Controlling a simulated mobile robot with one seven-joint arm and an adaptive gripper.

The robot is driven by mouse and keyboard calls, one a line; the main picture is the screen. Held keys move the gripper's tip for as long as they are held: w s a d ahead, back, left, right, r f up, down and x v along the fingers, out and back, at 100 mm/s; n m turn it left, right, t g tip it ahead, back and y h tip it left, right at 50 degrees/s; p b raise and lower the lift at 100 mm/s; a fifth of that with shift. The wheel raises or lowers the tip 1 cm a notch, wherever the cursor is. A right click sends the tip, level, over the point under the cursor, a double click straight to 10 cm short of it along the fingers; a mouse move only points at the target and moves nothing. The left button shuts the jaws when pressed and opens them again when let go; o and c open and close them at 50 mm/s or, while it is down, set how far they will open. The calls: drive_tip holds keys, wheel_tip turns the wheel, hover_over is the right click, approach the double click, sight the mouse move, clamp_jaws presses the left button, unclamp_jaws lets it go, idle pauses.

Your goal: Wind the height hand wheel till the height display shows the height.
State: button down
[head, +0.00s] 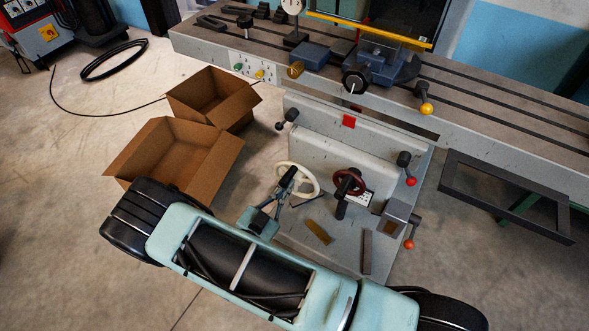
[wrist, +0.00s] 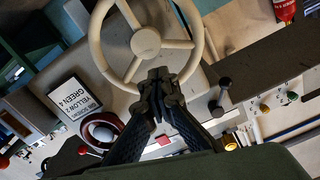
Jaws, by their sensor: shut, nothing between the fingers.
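Two hand wheels are on the machine's front: a cream one (head: 315,179) and a dark red one (head: 350,183) to its right. I cannot tell from labels which is the height wheel. My gripper (head: 289,174) is shut and empty at the left side of the cream wheel. In the wrist view the shut fingertips (wrist: 161,78) overlap the lower rim of the cream wheel (wrist: 146,42); whether they touch cannot be told. The red wheel (wrist: 101,130) is at lower left there. A small grey box (head: 396,216) may be a display; no height reading is legible.
A white card (wrist: 74,104) reads "YELLOW 2" and "GREEN 4". Lever knobs (head: 410,181) stick out right of the wheels. Two open cardboard boxes (head: 175,160) stand on the floor at left. The long machine table (head: 480,105) runs above the wheels.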

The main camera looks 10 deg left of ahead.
drive_tip(key=m, duration=0.1)
drive_tip(key=d+m, duration=0.1)
drive_tip(key=m, duration=0.2)
drive_tip(key=shift+s+d+f+m, duration=0.2)
drive_tip(key=shift+s+d+m, duration=0.05)
drive_tip(key=shift+m, duration=0.05)
drive_tip(key=m, duration=0.1)
drive_tip(key=m+b, duration=0.1)
drive_tip(key=m, duration=0.1)
drive_tip(key=d+f+m, duration=0.1)
drive_tip(key=shift+s+m, duration=0.3)
drive_tip(key=shift+m, duration=0.1)
drive_tip(key=c, duration=2.7)
unclamp_jaws()
drive_tip(key=o, duration=0.8)
drive_tip(key=shift+v, duration=3.45)
drive_tip(key=shift+s, duration=0.1)
